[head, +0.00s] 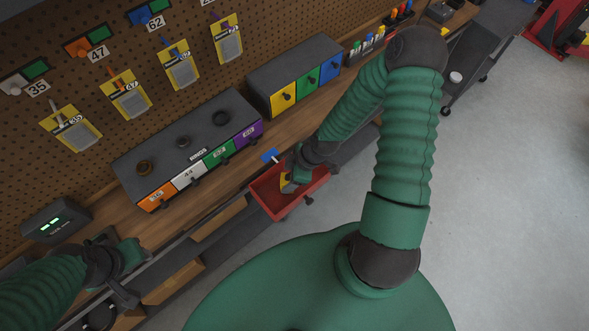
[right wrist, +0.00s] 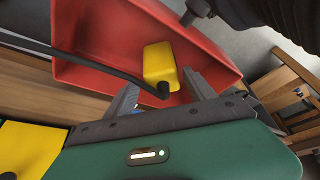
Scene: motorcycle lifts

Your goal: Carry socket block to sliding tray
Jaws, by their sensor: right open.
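The red sliding tray (head: 268,199) hangs at the front edge of the workbench; its red walls also fill much of the right wrist view (right wrist: 98,35). A yellow block (right wrist: 158,62), apparently the socket block, lies inside the tray; a bit of yellow shows in the head view (head: 285,183). My right gripper (head: 287,186) reaches down into the tray. In the right wrist view its two fingers (right wrist: 162,90) are apart, with the block between and beyond them; I cannot tell whether they touch it. My left gripper (head: 125,292) is over the bench's left end; its fingers are unclear.
A grey drawer unit (head: 190,140) with orange, white, green and purple fronts stands on the bench. Another (head: 295,75) has yellow, blue and green fronts. A dark rod (right wrist: 90,62) crosses the right wrist view.

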